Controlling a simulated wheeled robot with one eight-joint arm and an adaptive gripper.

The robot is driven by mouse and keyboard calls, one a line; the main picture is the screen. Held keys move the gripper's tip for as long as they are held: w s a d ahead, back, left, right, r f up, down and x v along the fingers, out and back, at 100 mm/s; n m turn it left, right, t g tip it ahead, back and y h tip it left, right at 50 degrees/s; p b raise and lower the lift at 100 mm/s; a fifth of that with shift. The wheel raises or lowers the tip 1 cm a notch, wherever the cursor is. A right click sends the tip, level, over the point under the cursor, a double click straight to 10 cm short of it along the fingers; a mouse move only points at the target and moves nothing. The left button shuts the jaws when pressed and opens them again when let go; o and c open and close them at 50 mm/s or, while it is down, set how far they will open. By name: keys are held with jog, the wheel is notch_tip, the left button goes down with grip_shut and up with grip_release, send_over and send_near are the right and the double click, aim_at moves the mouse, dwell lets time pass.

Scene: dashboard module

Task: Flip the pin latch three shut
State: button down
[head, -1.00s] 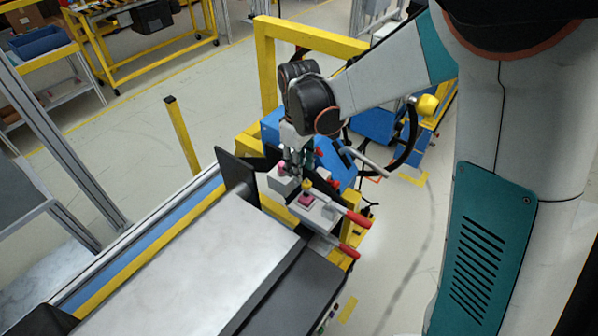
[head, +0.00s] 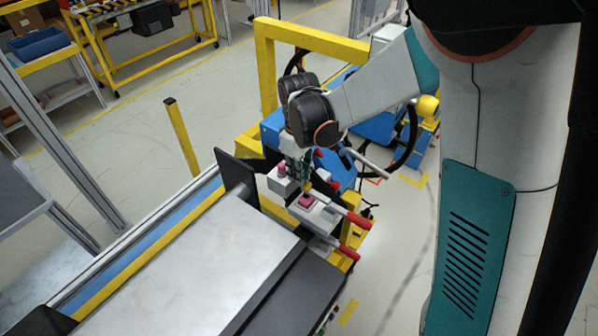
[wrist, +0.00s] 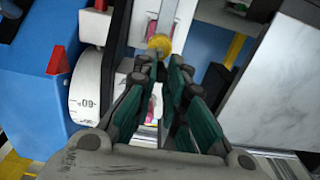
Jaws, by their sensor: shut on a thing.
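The latch unit shows in the head view as grey blocks (head: 318,217) on a yellow frame, with a magenta piece (head: 306,200) and a pink piece (head: 282,170). My gripper (head: 306,185) reaches down over it from above. In the wrist view a yellow knob (wrist: 159,44) sits at the tips of my gripper (wrist: 160,62), and the fingers are shut on it. Magenta parts show near the knob there. The fingers hide much of the latch, and I cannot tell its number or exact angle.
Red-tipped handles (head: 357,218) stick out to the right of the latch. A dark upright plate (head: 236,178) and a broad metal surface (head: 205,255) lie to the left. A blue housing (wrist: 28,75) with a white dial (wrist: 88,100) is close by the gripper. Open floor lies to the right.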

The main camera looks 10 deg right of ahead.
jog(key=shift+a, duration=0.1)
jog(key=shift+w+a+m+b, duration=0.2)
jog(key=shift+a+m+b, duration=0.25)
jog(key=shift+m, duration=0.8)
jog(key=shift+w+a+m+b, duration=0.2)
jog(key=shift+a+m, duration=0.45)
jog(key=shift+m, duration=0.55)
jog(key=shift+w+a+m+b, duration=0.2)
jog(key=shift+a+m+b, duration=0.25)
jog(key=shift+m, duration=0.8)
jog(key=shift+a, duration=0.1)
jog(key=c, duration=1.6)
grip_release()
jog(key=shift+r, duration=0.1)
notch_tip(320, 180, up, 12)
jog(key=shift+f, duration=0.1)
